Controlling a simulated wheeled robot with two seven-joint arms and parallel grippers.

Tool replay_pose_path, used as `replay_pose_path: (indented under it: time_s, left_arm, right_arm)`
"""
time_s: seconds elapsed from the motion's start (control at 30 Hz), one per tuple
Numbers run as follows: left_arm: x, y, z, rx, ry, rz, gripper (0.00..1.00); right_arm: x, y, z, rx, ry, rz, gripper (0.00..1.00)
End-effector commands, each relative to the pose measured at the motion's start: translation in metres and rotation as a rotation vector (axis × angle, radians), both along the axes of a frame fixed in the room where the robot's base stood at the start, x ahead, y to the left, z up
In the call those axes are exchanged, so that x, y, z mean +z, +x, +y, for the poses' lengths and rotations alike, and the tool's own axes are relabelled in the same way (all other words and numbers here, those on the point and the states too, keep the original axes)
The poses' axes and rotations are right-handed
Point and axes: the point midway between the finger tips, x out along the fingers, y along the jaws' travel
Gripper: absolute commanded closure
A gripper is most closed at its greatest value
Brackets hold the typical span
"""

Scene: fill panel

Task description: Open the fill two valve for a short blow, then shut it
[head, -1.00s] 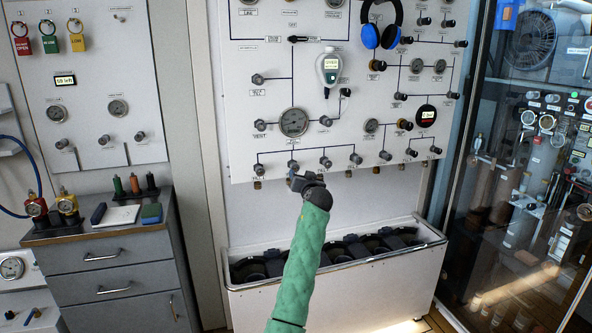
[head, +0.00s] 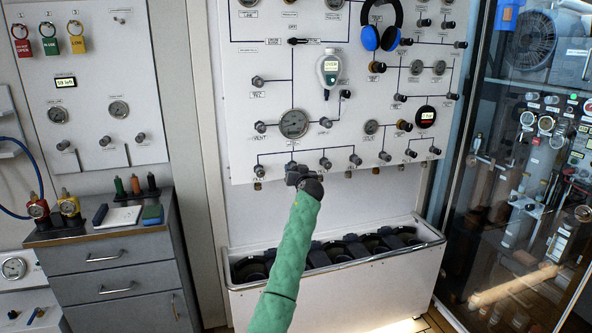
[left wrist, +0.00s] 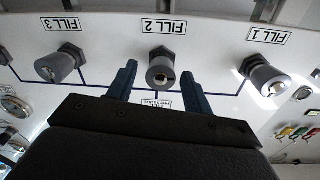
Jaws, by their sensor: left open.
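The fill two valve (left wrist: 161,72) is a grey round knob under an upside-down FILL 2 label in the left wrist view. In the head view it sits in the panel's bottom row and is mostly hidden behind my left gripper (head: 293,172). In the left wrist view my left gripper (left wrist: 159,78) is open, with one blue finger on each side of the knob. A gap shows on both sides, so the fingers look apart from it. My right gripper is out of view.
The fill one valve (left wrist: 264,76) and fill three valve (left wrist: 54,67) flank it on the white panel (head: 215,100). A gauge (head: 294,123) is above. A white trough (head: 390,277) stands below. Blue headphones (head: 370,38) hang high on the panel.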

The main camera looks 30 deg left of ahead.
Motion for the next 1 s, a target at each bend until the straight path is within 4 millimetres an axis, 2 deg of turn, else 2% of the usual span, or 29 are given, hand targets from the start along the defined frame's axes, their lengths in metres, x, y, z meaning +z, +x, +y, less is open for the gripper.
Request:
replay_pose_path:
  time_s: [0.2,0.43,0.73,1.0]
  left_arm:
    - [0.0002,0.0001,0.0002,0.0,0.0,0.0,0.49]
    - [0.0002,0.0,0.0003,0.0,0.0,0.0,0.93]
    - [0.0008,-0.0001,0.0003,0.0,0.018,0.022,0.93]
    - [0.0019,0.0001,0.0007,0.002,0.112,0.131,0.93]
  right_arm:
    - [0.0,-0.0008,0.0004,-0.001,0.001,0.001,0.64]
    - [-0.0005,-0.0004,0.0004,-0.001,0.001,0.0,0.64]
    - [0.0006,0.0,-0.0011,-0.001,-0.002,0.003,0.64]
    - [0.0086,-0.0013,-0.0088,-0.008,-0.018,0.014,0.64]
